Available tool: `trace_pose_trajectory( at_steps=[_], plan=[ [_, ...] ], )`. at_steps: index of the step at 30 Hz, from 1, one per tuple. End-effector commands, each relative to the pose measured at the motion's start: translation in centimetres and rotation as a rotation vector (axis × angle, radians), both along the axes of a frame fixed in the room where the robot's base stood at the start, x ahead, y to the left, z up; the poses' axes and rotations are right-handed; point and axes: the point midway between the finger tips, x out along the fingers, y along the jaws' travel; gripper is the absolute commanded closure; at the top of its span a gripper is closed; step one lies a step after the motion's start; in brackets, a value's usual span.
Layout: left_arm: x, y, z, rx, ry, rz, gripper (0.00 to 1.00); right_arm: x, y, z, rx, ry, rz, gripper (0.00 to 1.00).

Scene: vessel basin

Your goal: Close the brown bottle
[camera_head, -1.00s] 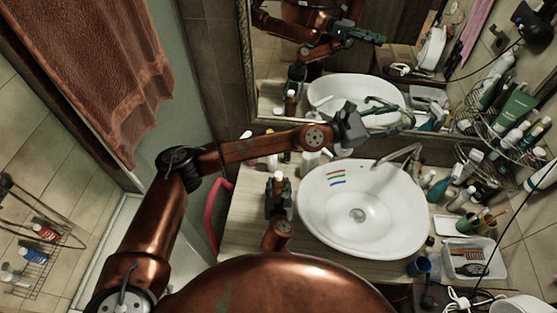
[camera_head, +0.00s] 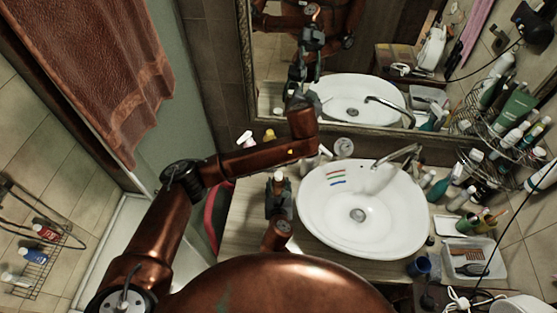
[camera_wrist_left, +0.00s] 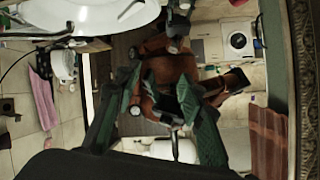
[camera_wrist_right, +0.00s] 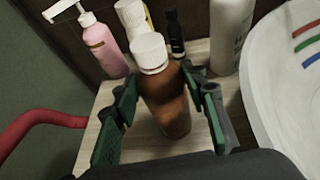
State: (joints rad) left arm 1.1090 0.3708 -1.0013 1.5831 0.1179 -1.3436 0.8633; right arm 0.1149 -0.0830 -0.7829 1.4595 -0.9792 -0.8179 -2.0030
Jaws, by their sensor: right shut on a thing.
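The brown bottle (camera_wrist_right: 165,100) stands upright between the fingers of my right gripper (camera_wrist_right: 162,112) in the right wrist view. A white cap (camera_wrist_right: 149,52) sits on its top; how tightly it is seated cannot be told. In the head view the bottle's top (camera_head: 278,177) shows above my right gripper (camera_head: 278,198), left of the basin. My left gripper (camera_head: 303,100) is raised in front of the mirror, up and right of the bottle. In the left wrist view its green fingers (camera_wrist_left: 155,95) are spread apart, with nothing seen between them.
The white basin (camera_head: 400,225) is right of the bottle, under a tap (camera_head: 405,155). A red rail (camera_wrist_right: 40,122) is at left.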

Motion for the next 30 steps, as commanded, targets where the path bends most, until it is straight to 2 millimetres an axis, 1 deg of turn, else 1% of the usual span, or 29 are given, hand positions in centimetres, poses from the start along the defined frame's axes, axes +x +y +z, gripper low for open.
trace_pose_trajectory(
  at_steps=[1,3,5,6,8,9,11,12,15,18,21,24,30],
  plan=[
    [-0.4,1.2,-1.8,-0.082,0.090,0.069,0.63,0.0,0.0,0.0,0.000,-0.001,0.000,1.00],
    [-1.4,2.7,-4.6,-0.200,0.226,0.180,0.63,0.0,0.0,0.0,0.000,-0.001,0.000,1.00],
    [-2.7,3.8,-6.8,-0.291,0.342,0.280,0.63,0.0,0.0,0.0,0.000,-0.001,0.000,1.00],
    [-3.7,4.4,-8.2,-0.344,0.416,0.351,0.63,0.0,0.0,0.0,0.000,-0.001,0.000,1.00],
    [-5.4,5.3,-10.0,-0.415,0.524,0.459,0.63,0.0,0.0,0.0,0.000,-0.001,0.000,1.00],
    [-6.7,5.8,-11.1,-0.455,0.592,0.532,0.63,0.0,0.0,0.0,0.000,-0.001,0.000,1.00],
    [-8.7,6.4,-12.5,-0.502,0.687,0.636,0.63,0.0,0.0,0.0,0.000,-0.001,0.000,1.00],
    [-10.0,6.7,-13.1,-0.527,0.744,0.703,0.63,0.0,0.0,0.0,0.000,-0.001,0.000,1.00],
    [-13.0,7.5,-14.3,-0.564,0.861,0.850,0.63,0.0,0.0,0.0,0.000,0.000,0.000,1.00],
    [-15.2,7.9,-14.9,-0.577,0.940,0.958,0.63,0.0,0.0,0.0,0.000,0.000,0.000,1.00],
    [-16.6,8.2,-15.1,-0.580,0.986,1.024,0.63,0.0,0.0,0.0,0.000,0.000,0.000,1.00],
    [-17.3,8.3,-15.2,-0.579,1.006,1.055,0.63,0.0,0.0,0.0,0.000,0.000,0.000,1.00],
    [-17.4,8.3,-15.2,-0.580,1.010,1.061,0.63,0.0,0.0,0.0,0.000,0.000,0.000,1.00]
  ],
)
